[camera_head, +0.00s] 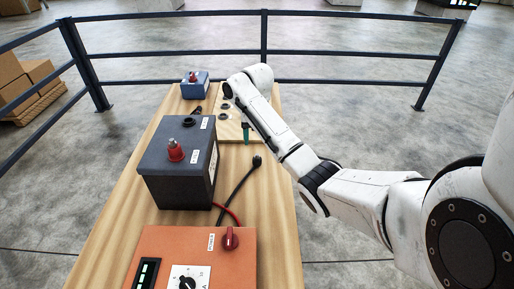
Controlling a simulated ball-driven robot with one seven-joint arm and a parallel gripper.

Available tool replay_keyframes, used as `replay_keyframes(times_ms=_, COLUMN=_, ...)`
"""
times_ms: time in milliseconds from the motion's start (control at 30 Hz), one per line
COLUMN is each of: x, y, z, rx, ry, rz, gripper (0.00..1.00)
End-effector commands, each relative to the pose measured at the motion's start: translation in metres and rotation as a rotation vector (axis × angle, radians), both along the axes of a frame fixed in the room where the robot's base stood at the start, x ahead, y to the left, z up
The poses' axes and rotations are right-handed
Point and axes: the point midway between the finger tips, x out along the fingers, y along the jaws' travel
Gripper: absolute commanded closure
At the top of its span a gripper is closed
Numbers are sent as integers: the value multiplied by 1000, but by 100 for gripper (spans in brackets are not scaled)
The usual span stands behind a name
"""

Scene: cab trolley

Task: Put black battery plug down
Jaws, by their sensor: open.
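My gripper (228,93) is at the far end of my white arm, low over the wooden board; it is open, though its fingers are small and mostly hidden by the wrist. Below it, dark round ring-like pieces (223,117) show on the light wooden board (233,133). One of these may be the black battery plug; I cannot tell for sure. The dark grey battery (180,165) stands left of the board, with a red plug (176,150) and a black round fitting (189,122) on its top.
A black cable (238,183) lies beside the grey battery. An orange box (205,255) with a red knob is in front. Dark railings (330,80) surround the table.

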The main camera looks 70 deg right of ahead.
Motion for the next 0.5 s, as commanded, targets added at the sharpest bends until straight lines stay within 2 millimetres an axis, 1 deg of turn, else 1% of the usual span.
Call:
replay_keyframes(times_ms=33, x=-1, y=-1, z=15, rx=-3, ry=-1, rz=-2, gripper=39)
replay_keyframes(times_ms=133, x=0, y=-1, z=22, rx=-2, ry=-1, rz=-2, gripper=39)
replay_keyframes(times_ms=300, x=0, y=-1, z=28, rx=-1, ry=-2, rz=-1, gripper=39)
replay_keyframes(times_ms=500, x=0, y=-1, z=27, rx=-1, ry=-2, rz=-1, gripper=39)
